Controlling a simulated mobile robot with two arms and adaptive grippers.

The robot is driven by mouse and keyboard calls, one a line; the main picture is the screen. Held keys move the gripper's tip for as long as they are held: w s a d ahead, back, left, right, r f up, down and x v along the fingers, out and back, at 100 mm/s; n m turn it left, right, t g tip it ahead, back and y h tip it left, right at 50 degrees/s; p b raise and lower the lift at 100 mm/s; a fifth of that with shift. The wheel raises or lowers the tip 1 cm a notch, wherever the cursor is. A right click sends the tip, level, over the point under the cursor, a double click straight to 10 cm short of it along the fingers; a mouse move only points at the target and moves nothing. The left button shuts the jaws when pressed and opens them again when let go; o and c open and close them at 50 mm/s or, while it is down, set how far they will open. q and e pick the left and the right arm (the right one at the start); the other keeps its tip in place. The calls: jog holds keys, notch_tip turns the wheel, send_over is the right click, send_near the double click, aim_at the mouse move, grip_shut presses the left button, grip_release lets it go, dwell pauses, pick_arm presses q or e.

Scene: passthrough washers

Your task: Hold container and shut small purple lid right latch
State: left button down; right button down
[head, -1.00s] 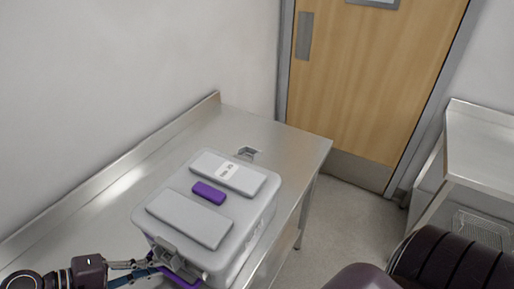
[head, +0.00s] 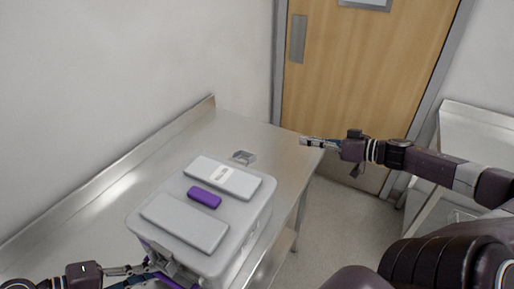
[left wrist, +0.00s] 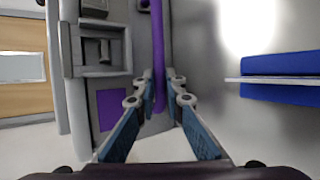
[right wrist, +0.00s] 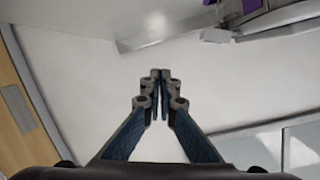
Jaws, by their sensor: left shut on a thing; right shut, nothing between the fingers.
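The light grey container (head: 180,248) stands on the metal table. Its lid has two raised pale panels and a small purple piece (head: 204,197) between them. At its far end a grey latch (head: 243,157) sticks outward, apart from the lid edge; it also seems to show in the right wrist view (right wrist: 217,35). My left gripper (head: 150,268) is at the near end, shut on a purple bar (left wrist: 158,45) of the container, beside the near latch (left wrist: 100,50). My right gripper (head: 304,141) is shut and empty, in the air right of the far latch.
The metal table (head: 100,215) has a raised back edge along the wall. Its surface left of the container is clear. A wooden door (head: 350,90) is behind, and another metal surface (head: 480,125) stands at the right.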

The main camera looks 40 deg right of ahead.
aim_at(243, 157)
pick_arm(q)
jog(key=shift+f, duration=0.1)
pick_arm(e)
jog(key=w+a+r+n+y, duration=0.1)
jog(key=w+a+r+y, duration=0.1)
jog(key=a+r, duration=0.35)
jog(key=w+a+f, duration=0.7)
jog(key=f, duration=0.1)
jog(key=shift+w+g, duration=0.2)
jog(key=shift+g, duration=0.2)
dwell(0.6)
jog(key=shift+f, duration=0.1)
dwell(0.4)
